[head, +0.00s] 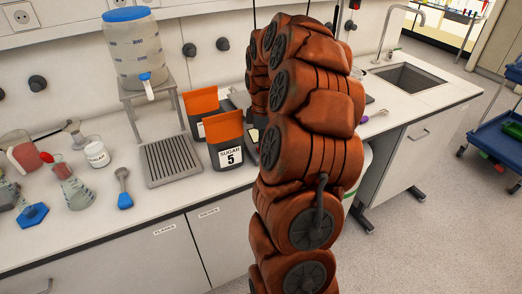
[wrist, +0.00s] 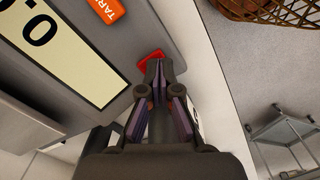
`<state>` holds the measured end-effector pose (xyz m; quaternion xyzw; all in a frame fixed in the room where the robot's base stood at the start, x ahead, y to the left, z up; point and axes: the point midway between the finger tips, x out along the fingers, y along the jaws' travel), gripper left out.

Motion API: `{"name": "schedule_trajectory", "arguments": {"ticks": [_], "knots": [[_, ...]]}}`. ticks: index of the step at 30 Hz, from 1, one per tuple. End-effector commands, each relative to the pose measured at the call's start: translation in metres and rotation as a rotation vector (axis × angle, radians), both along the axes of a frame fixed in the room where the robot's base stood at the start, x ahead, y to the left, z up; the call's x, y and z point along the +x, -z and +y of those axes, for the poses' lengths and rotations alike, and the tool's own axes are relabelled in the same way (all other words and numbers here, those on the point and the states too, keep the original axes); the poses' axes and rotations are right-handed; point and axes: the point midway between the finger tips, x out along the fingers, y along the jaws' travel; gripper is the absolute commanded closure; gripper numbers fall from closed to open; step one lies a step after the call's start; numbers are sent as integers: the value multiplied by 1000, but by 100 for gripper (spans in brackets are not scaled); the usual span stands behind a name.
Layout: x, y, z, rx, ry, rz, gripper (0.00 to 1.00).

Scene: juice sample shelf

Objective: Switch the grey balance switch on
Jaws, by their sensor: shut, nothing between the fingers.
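In the wrist view the grey balance (wrist: 165,20) fills the upper left, with a pale yellow display (wrist: 60,50) showing part of a "0.0" reading and an orange button (wrist: 106,9) lettered "TAR", cut off by the frame edge. A small red switch (wrist: 150,56) sits near the balance's edge. My gripper (wrist: 155,66) is shut and empty, its fingertips right at the red switch and partly covering it. I cannot tell whether they touch it or which way it is tipped. In the head view my arm hides the balance and the gripper.
A sink (head: 408,78) is at right. A woven basket (wrist: 275,12) shows in the wrist view.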

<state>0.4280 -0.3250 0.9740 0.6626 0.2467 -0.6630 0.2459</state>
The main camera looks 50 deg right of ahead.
Motion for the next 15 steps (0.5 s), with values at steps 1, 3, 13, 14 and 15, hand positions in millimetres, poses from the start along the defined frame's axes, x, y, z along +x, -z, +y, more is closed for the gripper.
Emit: {"name": "schedule_trajectory", "arguments": {"ticks": [1, 3, 13, 14, 15], "knots": [[0, -4, 0, -1, 0, -1, 100], [0, -9, 0, 0, 0, 0, 100], [1, -30, 0, -1, 0, -2, 100], [1, -32, 0, -2, 0, -3, 100], [1, -35, -1, -2, 0, -3, 100]]}}
